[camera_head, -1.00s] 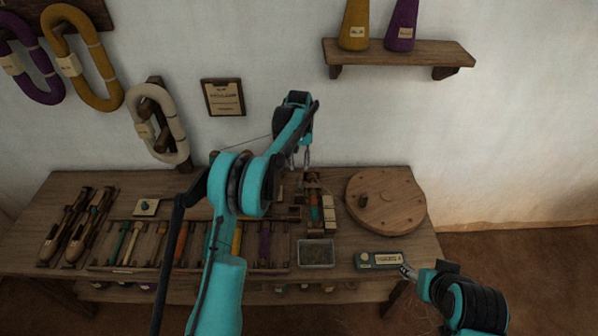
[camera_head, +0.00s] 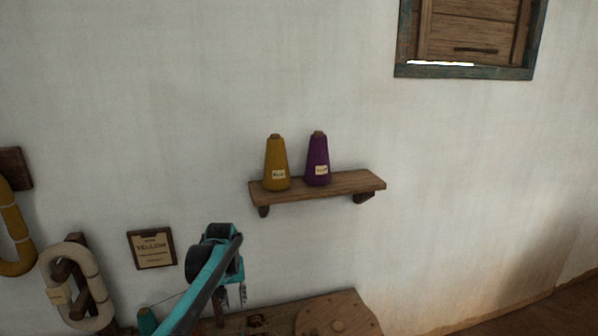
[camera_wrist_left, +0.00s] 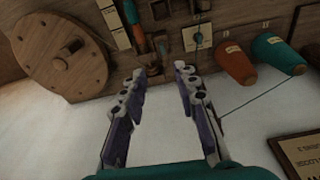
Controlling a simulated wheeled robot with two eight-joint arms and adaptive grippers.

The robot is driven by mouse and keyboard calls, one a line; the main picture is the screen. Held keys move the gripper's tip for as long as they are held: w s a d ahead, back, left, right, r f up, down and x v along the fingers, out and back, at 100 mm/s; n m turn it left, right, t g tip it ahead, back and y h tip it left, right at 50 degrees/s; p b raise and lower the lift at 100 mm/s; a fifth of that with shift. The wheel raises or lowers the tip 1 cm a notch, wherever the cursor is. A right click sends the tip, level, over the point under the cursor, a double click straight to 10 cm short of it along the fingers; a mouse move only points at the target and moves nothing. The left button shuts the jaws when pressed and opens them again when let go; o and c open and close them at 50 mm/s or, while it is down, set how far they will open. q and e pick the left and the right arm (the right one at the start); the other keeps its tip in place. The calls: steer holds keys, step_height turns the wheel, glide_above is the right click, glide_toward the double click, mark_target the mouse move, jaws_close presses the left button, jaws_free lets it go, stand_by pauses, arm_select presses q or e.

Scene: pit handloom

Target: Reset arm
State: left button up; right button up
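My left arm comes in from the lower left in the head view, with its gripper (camera_head: 232,296) hanging above the back of the wooden table (camera_head: 290,312). In the left wrist view the left gripper (camera_wrist_left: 158,78) has its two fingers apart, with nothing between them. Beyond the fingertips are the table top and small wooden fittings. My right gripper is outside both current views.
A wall shelf (camera_head: 350,184) holds a yellow cone (camera_head: 277,160) and a purple cone (camera_head: 317,155). A "YELLOW" plaque (camera_head: 152,250) and yarn skeins (camera_head: 78,290) hang at left. A shuttered window (camera_head: 470,40) is upper right.

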arm_select(q)
steer(key=s+d+r+m+t, duration=0.1)
steer(key=s+r, duration=0.3)
steer(key=s, duration=0.4)
steer(key=s+r+t, duration=0.2)
steer(key=s+r, duration=0.1)
steer(key=s, duration=0.5)
steer(key=s+f+t, duration=0.1)
steer(key=s+f, duration=0.1)
steer(key=s, duration=0.5)
steer(key=s+f+m+t, duration=0.1)
steer(key=s+f, duration=0.2)
steer(key=s, duration=0.5)
steer(key=shift+d+f+m+t, duration=0.25)
steer(key=shift+d+m+t, duration=0.05)
